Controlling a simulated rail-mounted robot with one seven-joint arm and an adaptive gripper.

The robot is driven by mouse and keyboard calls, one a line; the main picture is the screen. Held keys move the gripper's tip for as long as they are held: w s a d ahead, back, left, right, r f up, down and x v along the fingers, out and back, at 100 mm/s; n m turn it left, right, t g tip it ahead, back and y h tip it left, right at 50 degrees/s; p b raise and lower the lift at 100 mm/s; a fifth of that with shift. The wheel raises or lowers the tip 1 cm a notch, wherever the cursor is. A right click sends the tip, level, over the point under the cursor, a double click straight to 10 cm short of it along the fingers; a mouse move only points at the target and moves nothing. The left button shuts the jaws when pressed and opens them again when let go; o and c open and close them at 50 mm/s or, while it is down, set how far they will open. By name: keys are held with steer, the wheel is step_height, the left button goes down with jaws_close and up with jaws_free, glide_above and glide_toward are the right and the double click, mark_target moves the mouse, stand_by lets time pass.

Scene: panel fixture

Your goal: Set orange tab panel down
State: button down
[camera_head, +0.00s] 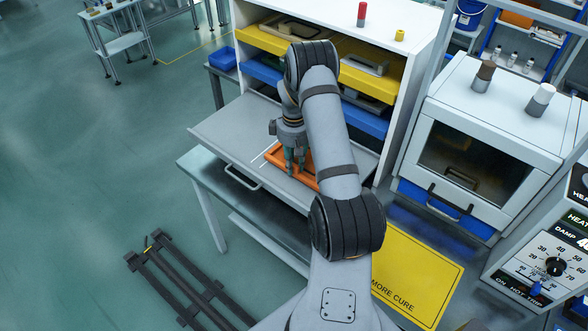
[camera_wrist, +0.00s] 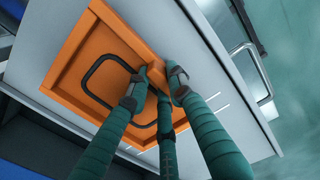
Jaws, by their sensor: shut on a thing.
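The orange tab panel (camera_head: 278,154) is at the grey pull-out shelf (camera_head: 228,133) of the white cabinet, partly hidden behind my arm in the head view. In the wrist view the orange panel (camera_wrist: 85,52) has a raised rim, a black wire handle and an orange tab at one edge. My gripper (camera_head: 295,166) has green fingers. In the wrist view its fingertips (camera_wrist: 158,82) are closed together around the tab. The panel looks close to the shelf surface; I cannot tell whether it rests fully on it.
Yellow (camera_head: 262,42) and blue (camera_head: 262,70) trays sit in the cabinet above the shelf. A white oven-like box (camera_head: 480,150) and a yellow mat (camera_head: 415,270) are to the right. The shelf's left part is clear.

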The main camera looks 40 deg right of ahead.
steer(key=shift+f, duration=0.35)
steer(key=shift+f, duration=0.15)
steer(key=c, duration=1.5)
jaws_free()
steer(key=shift+c, duration=0.2)
steer(key=shift+r, duration=0.4)
step_height(320, 180, up, 12)
steer(key=b, duration=0.3)
steer(key=shift+f, duration=0.15)
